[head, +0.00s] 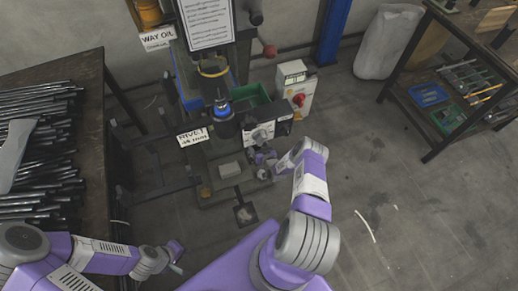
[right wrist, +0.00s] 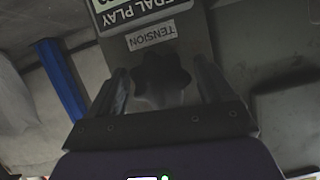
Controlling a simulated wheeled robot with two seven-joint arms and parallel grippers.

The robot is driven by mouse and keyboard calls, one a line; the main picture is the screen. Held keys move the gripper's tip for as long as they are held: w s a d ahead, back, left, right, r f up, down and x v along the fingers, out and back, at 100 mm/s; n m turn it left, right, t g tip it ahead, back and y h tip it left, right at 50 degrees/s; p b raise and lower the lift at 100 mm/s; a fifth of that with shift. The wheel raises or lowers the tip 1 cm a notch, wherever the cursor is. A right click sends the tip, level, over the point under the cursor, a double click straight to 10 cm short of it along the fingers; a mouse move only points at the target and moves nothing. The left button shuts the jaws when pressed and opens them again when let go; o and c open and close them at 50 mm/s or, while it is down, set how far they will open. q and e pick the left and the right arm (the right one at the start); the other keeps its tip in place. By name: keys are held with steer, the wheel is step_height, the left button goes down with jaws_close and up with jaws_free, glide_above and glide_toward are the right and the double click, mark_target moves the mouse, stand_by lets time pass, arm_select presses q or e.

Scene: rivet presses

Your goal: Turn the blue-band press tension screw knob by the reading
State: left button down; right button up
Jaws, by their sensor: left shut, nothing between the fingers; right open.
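The press (head: 225,130) with a blue band stands in the middle of the head view. In the right wrist view a dark lobed knob (right wrist: 163,90) sits below a label reading TENSION (right wrist: 152,35). My right gripper (right wrist: 160,95) is open, with one finger on each side of the knob. Contact cannot be told. In the head view my right gripper (head: 264,163) is small and dark beside the press's lower right part, and the tension knob cannot be made out. My left gripper (head: 177,257) is shut and empty at the bottom, away from the press.
A white panel with a round dial (head: 264,134) faces me on the press. A RIVET sign (head: 193,137) hangs at its left. A box with a red knob (head: 296,92) stands behind right. A bench with metal rods (head: 40,130) is at left.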

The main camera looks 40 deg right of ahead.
steer(key=c, duration=1)
steer(key=shift+o, duration=0.2)
steer(key=shift+m+y, duration=0.8)
steer(key=shift+m, duration=0.3)
steer(key=m+y, duration=0.1)
steer(key=m+t, duration=0.1)
steer(key=m, duration=0.1)
steer(key=shift+f+t+y, duration=0.15)
steer(key=shift+t+y, duration=0.15)
steer(key=shift+y, duration=0.1)
steer(key=m+t+y, duration=0.1)
steer(key=m, duration=0.2)
steer(key=m+t, duration=0.1)
steer(key=m, duration=0.1)
steer(key=shift+m+t+y, duration=0.3)
steer(key=shift+m+y, duration=0.1)
steer(key=shift+m, duration=0.4)
